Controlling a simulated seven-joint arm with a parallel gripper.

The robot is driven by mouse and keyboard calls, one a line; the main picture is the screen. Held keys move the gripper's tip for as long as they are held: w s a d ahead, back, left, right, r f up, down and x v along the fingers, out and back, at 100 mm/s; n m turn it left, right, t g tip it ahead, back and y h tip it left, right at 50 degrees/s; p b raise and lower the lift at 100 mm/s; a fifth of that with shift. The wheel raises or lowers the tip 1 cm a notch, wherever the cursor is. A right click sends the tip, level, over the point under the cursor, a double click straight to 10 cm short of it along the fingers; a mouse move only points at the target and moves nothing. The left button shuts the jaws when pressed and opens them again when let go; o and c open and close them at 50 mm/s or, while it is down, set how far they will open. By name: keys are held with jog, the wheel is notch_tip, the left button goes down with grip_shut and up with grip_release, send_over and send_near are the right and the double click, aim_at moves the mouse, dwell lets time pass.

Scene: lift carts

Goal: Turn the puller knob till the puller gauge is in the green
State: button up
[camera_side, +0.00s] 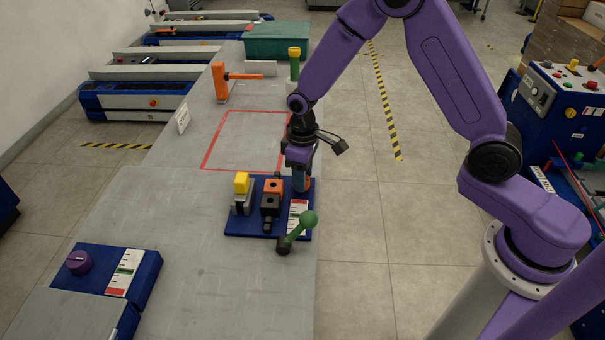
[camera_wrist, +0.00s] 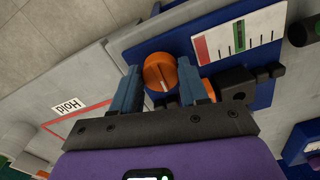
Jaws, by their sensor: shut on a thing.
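My gripper (camera_side: 300,182) is at the far right corner of a blue board (camera_side: 240,228) on the bench. In the wrist view, my gripper (camera_wrist: 160,68) is shut on a round orange knob (camera_wrist: 160,73) with a pale pointer line, one blue finger on each side. In the side view my gripper hides the knob. The gauge (camera_side: 298,216) beside it is a white strip with red and green areas. In the wrist view, the gauge (camera_wrist: 238,38) has a red end, a green band and a dark mark by the green; the exact reading is too small to tell.
An orange and black block (camera_side: 271,198) and a yellow-topped piece (camera_side: 241,184) stand on the board. A purple knob (camera_side: 78,262) with another gauge (camera_side: 125,271) sits front left. A red-outlined area (camera_side: 207,150) is clear.

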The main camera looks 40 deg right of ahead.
dwell(0.3)
jog(key=o, duration=1.1)
jog(key=shift+c, duration=0.2)
jog(key=shift+r, duration=0.15)
notch_tip(320, 180, up, 17)
jog(key=shift+r, duration=0.1)
jog(key=s+d+f+n, duration=0.1)
jog(key=s+d+n, duration=0.2)
jog(key=s, duration=1.2)
jog(key=s+d+f+n, duration=0.1)
jog(key=s+d+n, duration=0.2)
jog(key=s, duration=1.2)
jog(key=shift+d, duration=0.55)
